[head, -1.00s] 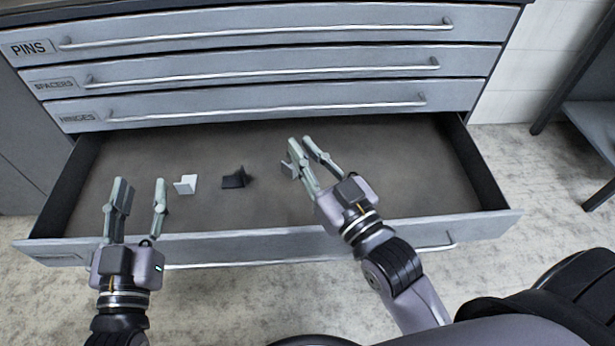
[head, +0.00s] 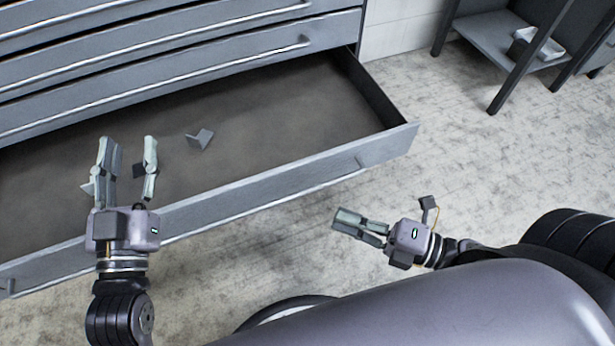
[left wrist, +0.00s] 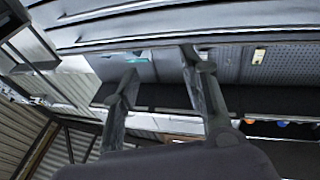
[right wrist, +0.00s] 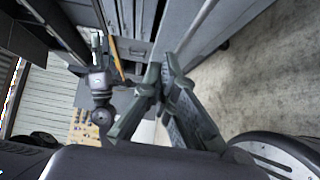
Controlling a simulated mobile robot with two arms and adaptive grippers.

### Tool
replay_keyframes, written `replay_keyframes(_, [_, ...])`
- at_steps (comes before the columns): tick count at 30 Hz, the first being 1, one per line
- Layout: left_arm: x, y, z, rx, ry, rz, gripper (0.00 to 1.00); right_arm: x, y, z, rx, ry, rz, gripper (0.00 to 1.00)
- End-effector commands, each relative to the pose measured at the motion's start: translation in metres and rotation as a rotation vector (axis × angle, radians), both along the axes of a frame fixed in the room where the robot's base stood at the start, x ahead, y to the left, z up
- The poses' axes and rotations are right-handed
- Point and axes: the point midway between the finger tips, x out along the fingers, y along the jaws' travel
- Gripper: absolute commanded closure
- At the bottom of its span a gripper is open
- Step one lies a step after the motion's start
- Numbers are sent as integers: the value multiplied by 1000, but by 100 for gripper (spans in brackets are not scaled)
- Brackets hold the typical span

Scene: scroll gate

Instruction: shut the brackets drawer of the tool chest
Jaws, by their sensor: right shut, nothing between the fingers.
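The brackets drawer (head: 285,190) is the lowest drawer of the grey tool chest (head: 190,75) and stands far out. In the head view a grey bracket (head: 200,138) lies inside; a dark bracket (head: 138,170) and a pale one (head: 88,187) are partly hidden by my left gripper. My left gripper (head: 127,160) is open and empty over the drawer's front part; its spread fingers show in the left wrist view (left wrist: 160,80). My right gripper (head: 350,222) is shut and empty, outside the drawer, in front of its front panel near the right end of the handle (head: 362,163).
The drawers above (head: 200,65) are shut. A dark-legged shelf unit (head: 505,45) stands at the back right with a small box on it. The floor (head: 470,150) right of the drawer is clear. My left arm shows in the right wrist view.

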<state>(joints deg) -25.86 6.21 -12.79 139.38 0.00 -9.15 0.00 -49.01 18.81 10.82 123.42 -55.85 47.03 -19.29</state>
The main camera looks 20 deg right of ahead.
Motion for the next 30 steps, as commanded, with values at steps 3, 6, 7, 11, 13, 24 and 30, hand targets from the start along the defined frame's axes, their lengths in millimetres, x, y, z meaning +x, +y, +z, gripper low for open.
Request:
replay_keyframes(3, [-2, -1, 14, -18, -74, -5, 60, 14, 13, 1, 3, -7, -1, 100])
replay_keyframes(6, [-5, -2, 23, -32, -124, -8, 60, 28, 29, 1, 5, -8, 0, 100])
replay_keyframes(7, [-6, -2, 25, -37, -140, -10, 60, 33, 34, 2, 5, -9, -2, 100])
replay_keyframes(11, [-10, -2, 33, -48, -181, -11, 60, 53, 55, 3, 6, -8, -2, 100])
replay_keyframes(13, [-10, -2, 35, -51, -188, -12, 60, 63, 65, 3, 7, -7, -3, 100])
replay_keyframes(24, [-22, -2, 56, -88, -319, -18, 60, 102, 69, 2, 6, -3, -4, 100])
replay_keyframes(30, [-24, -2, 57, -90, -328, -19, 60, 105, 69, 2, 6, -2, -4, 100])
